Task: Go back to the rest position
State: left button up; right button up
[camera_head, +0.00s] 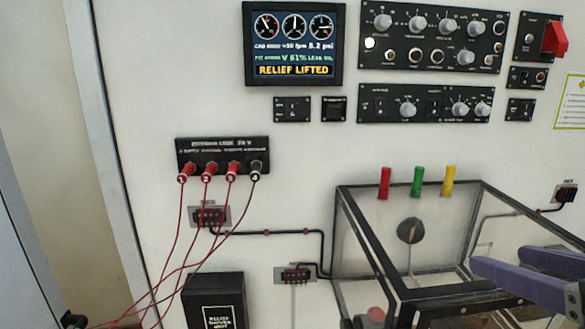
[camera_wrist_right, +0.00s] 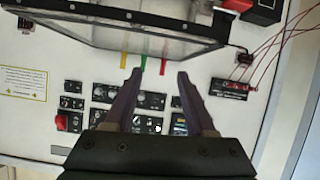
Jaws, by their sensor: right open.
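My right gripper (camera_head: 502,263) shows at the lower right of the head view. Its two purple fingers point left, over the right side of the clear, black-framed box (camera_head: 393,262). In the right wrist view the fingers (camera_wrist_right: 160,74) are spread apart with nothing between them. They face the panel (camera_wrist_right: 60,35), and their tips appear just below the coloured tabs. I cannot tell the exact gap between the fingers and the box. My left gripper is in neither view.
A screen (camera_head: 293,43) reads "RELIEF LIFTED". Knob panels (camera_head: 433,37) and a red switch cover (camera_head: 555,39) are to its right. Red plugs with cables (camera_head: 207,172) hang at the left. Red, green and yellow tabs (camera_head: 417,182) stand at the box's rear edge.

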jog(key=s+a+f+g, duration=0.2)
jog(key=s+f+g, duration=0.8)
jog(key=s, duration=0.7)
pick_arm(q)
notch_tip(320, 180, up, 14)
jog(key=p, duration=1.3)
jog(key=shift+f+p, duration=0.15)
jog(key=shift+p, duration=0.2)
pick_arm(e)
jog(key=w+a+v, duration=0.1)
jog(key=w+v, duration=0.1)
jog(key=v, duration=0.9)
jog(key=shift+r+t+h, duration=0.3)
jog(key=shift+r+h, duration=0.1)
jog(key=shift+r, duration=0.3)
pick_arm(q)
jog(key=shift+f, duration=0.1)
pick_arm(e)
jog(key=shift+s+d, duration=0.1)
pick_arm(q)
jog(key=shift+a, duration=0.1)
